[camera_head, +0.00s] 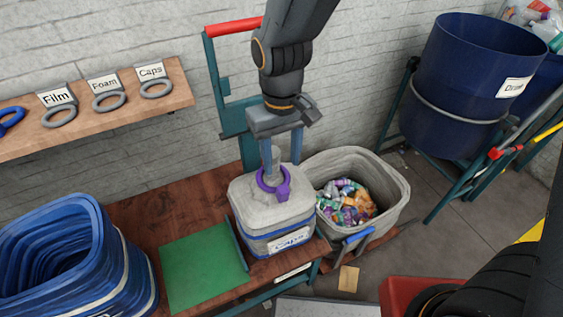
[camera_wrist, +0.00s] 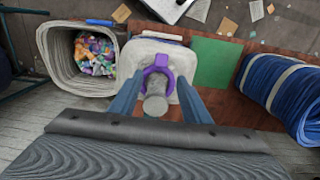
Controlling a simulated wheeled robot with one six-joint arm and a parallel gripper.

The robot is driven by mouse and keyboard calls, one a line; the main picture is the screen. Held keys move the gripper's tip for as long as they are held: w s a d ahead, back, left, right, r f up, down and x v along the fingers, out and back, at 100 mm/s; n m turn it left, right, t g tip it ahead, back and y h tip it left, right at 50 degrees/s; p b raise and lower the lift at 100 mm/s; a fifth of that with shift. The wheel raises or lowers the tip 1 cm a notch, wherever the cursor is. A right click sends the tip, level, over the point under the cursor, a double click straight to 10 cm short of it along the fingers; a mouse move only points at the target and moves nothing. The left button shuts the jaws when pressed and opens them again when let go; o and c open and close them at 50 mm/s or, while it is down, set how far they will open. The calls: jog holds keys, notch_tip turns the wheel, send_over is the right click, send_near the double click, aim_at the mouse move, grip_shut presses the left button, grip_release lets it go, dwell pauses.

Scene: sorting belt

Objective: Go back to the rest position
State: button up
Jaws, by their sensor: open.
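My gripper (camera_head: 282,158) is open and points down above the lidded grey bin (camera_head: 260,213), which carries a "Caps" label. Its fingers are spread on either side of the grey post (camera_wrist: 156,104) that stands up from the lid. A purple ring with a tab (camera_head: 282,190) is around the post, low near the lid. It also shows in the wrist view (camera_wrist: 158,64), between the fingers and apparently free of them. Whether a finger touches the post cannot be told.
A grey open bin of colourful scraps (camera_head: 399,199) stands right of the lidded bin. A green mat (camera_head: 200,268) and stacked blue bins (camera_head: 75,215) lie left. A wall shelf (camera_head: 120,127) holds labelled rings. A blue drum (camera_head: 470,65) is at right.

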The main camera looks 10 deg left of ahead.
dwell(0.4)
jog(key=s+d+r+m, duration=0.1)
jog(key=d+m, duration=0.2)
jog(key=d, duration=0.9)
jog(key=s+d+r+m+t, duration=0.1)
jog(key=d+m, duration=0.2)
jog(key=d, duration=0.9)
jog(key=shift+s+d+r, duration=0.15)
jog(key=shift+s+r, duration=0.1)
